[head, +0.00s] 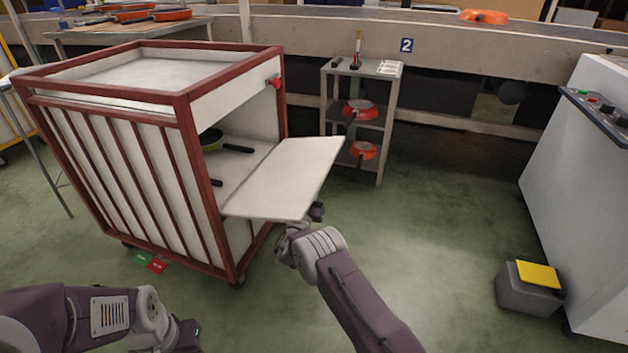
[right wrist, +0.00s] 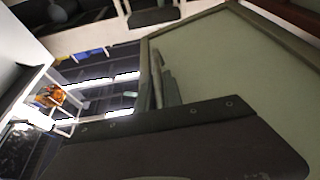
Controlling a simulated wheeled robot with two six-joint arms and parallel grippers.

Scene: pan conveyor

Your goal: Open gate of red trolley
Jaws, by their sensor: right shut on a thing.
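The red trolley (head: 188,112) has a red frame, white slatted side and white top, and stands at the left in the head view. Its white gate (head: 290,180) is swung down and sticks out of the open side, roughly level with a slight tilt. A red latch (head: 273,82) sits at the upper right of the opening. My right gripper (head: 314,212) is shut on the gate at its near right corner. In the right wrist view the gate (right wrist: 240,75) fills the right side. My left gripper (head: 186,336) is low at the left, apart from the trolley; its fingers are unclear.
Pans with dark handles (head: 211,138) lie inside the trolley. A grey shelf (head: 392,95) with orange pans stands behind the gate. A conveyor (head: 460,40) runs along the back. A white cabinet (head: 575,150) and a yellow-topped pedestal (head: 538,274) stand at the right. The middle floor is clear.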

